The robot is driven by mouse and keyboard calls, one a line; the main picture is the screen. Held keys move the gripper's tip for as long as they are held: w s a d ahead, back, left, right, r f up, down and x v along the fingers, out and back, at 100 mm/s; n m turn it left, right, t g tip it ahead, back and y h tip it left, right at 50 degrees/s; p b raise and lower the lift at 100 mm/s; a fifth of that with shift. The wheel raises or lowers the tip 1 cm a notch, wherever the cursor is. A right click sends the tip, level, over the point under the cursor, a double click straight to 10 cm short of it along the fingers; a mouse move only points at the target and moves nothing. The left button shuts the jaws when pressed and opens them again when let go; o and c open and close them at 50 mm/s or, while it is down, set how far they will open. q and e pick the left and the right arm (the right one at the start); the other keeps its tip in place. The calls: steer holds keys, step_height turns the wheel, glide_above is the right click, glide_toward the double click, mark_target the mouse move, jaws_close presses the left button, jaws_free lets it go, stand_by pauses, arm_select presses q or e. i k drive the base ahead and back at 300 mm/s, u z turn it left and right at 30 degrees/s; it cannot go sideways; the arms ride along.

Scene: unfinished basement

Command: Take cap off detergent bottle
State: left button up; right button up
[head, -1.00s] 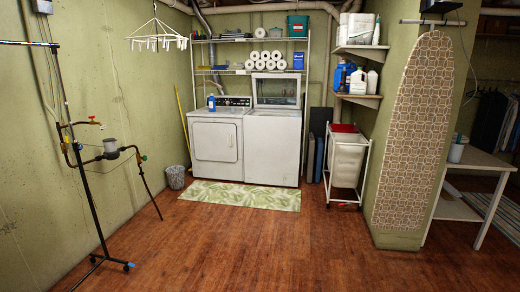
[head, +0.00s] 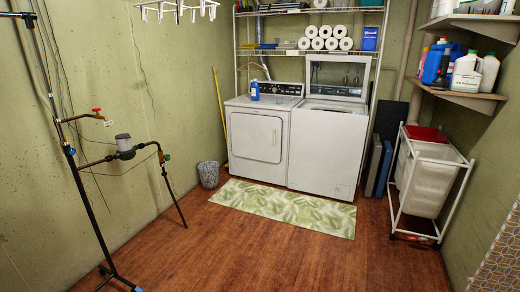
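Neither of my grippers is in view.
A white washer (head: 328,150) with its lid up stands right of the dryer. A green leaf-pattern rug (head: 284,206) lies in front. A laundry cart (head: 425,180) stands right, a wastebasket (head: 208,174) left, and a black pipe stand (head: 88,205) far left. The wooden floor (head: 260,255) between is clear.

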mark_target(255, 87)
steer(key=u, duration=0.35)
steer(key=i, duration=5.4)
steer(key=z, duration=0.45)
steer(key=i, duration=1.4)
steer(key=z, duration=0.2)
